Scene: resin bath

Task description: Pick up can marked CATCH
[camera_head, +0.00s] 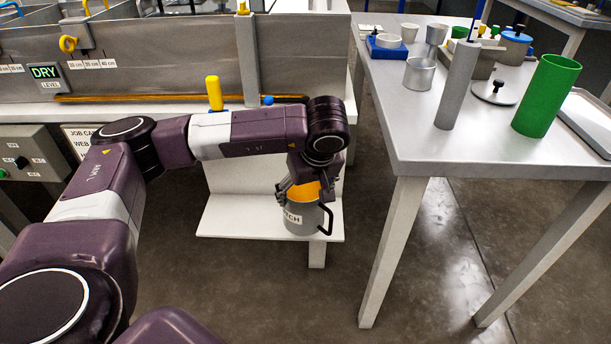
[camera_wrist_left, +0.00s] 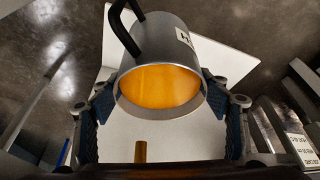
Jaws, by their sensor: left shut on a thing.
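The can (camera_head: 302,219) is a grey metal cylinder with a black side handle, orange inside, and a white label of which "CH" shows. In the head view it is upright at the low white shelf (camera_head: 225,222); I cannot tell whether it touches the shelf. My left gripper (camera_head: 305,190) reaches down from above and is shut on the can. In the left wrist view the blue-padded fingers of the gripper (camera_wrist_left: 167,110) press on both sides of the can (camera_wrist_left: 150,45), and its open mouth faces the camera. My right gripper is not in view.
A metal table (camera_head: 480,150) at the right holds a green cylinder (camera_head: 547,96), a grey cylinder (camera_head: 457,85) and several small vessels. The tank wall (camera_head: 150,72) with a "DRY" level sign stands behind my arm. A yellow-topped handle (camera_head: 214,93) rises near the arm. Floor between shelf and table is clear.

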